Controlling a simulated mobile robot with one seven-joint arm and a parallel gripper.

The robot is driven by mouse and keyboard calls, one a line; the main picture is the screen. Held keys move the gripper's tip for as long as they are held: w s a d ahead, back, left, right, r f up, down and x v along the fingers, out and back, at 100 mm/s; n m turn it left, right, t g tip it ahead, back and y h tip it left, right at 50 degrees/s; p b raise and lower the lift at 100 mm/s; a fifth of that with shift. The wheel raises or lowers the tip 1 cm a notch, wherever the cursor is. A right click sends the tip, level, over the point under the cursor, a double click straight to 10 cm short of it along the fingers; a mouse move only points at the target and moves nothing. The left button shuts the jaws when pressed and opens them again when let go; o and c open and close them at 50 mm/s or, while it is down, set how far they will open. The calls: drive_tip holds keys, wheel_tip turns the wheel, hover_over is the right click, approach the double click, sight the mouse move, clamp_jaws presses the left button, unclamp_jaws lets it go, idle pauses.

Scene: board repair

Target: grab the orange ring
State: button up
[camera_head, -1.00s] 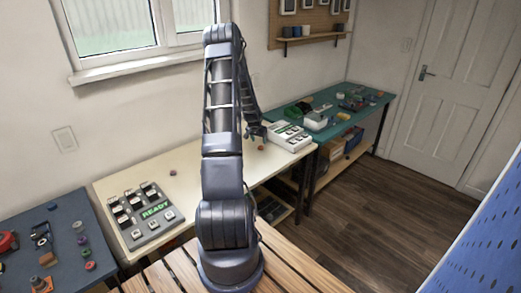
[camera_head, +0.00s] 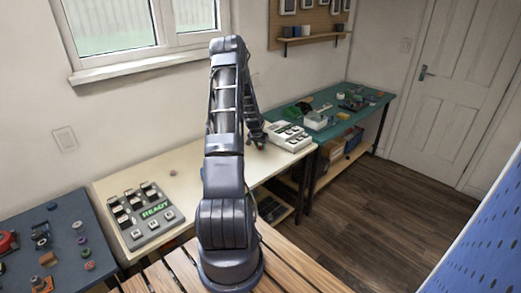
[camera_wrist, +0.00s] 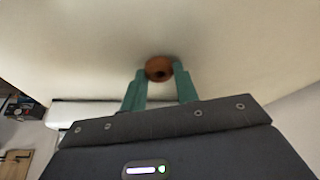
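The orange ring (camera_wrist: 159,69) shows in the wrist view on the cream tabletop, right at the fingertips of my gripper (camera_wrist: 159,74). It looks brownish orange with a dark hole in its middle. One teal finger stands on each side of it, spread apart, and only a very small gap, if any, shows beside the ring. I cannot tell whether either finger touches it. In the head view my gripper (camera_head: 257,143) is low over the far right part of the cream bench (camera_head: 185,160), and the ring is hidden behind it there.
A pale device with keys (camera_head: 289,136) stands close to the right of my gripper. A grey key panel with a green READY display (camera_head: 145,214) is on the bench's left part.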

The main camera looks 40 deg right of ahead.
drive_tip(key=c, duration=0.4)
drive_tip(key=shift+r, duration=0.1)
